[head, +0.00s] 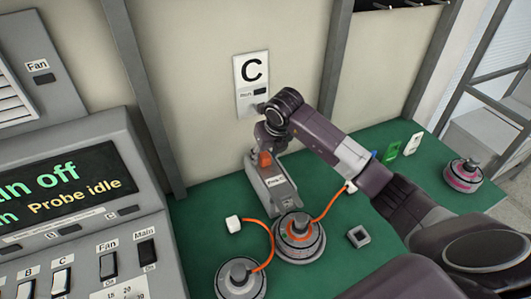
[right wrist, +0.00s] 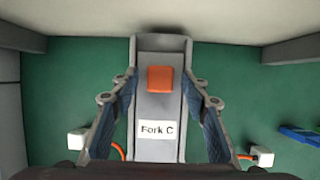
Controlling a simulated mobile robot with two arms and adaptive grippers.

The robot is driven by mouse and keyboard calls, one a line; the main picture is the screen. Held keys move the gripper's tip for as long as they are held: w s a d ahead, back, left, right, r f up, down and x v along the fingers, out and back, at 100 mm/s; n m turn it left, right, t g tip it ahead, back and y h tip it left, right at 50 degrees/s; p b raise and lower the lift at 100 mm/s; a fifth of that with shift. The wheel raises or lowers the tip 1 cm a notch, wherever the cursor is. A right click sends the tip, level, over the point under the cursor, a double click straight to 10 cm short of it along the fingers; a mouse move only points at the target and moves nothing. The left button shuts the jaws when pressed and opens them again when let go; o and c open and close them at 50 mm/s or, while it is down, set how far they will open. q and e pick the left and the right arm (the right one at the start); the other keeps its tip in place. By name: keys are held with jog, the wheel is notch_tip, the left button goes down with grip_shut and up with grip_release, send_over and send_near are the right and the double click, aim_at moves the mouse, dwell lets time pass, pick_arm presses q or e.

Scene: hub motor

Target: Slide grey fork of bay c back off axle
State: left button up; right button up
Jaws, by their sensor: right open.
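The grey fork of bay C (head: 277,190) lies on the green bench below the C sign, with an orange block (head: 265,158) on top. In the right wrist view the fork (right wrist: 159,111), labelled "Fork C", runs up the middle, with its orange block (right wrist: 160,78) between the fingers. My right gripper (right wrist: 160,86) is open, its fingers on either side of the fork. Whether they touch it I cannot tell. The hub motor (head: 299,240), with an orange ring, sits at the fork's near end. The axle contact is unclear. My left gripper is not in view.
A small grey square part (head: 358,236) lies right of the hub. A pink-ringed hub (head: 463,175) stands far right. The control console (head: 75,200) borders the left.

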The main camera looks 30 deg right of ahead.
jog(key=shift+w+f, duration=0.1)
jog(key=shift+f, duration=0.15)
jog(key=shift+c, duration=0.3)
grip_shut()
jog(key=w+b, duration=0.2)
jog(key=w, duration=0.1)
jog(key=shift+w+d, duration=0.1)
jog(key=shift+w, duration=0.2)
jog(key=shift+r, duration=0.2)
jog(key=shift+c, duration=2.1)
grip_release()
jog(key=o, duration=0.5)
jog(key=shift+w+f, duration=0.15)
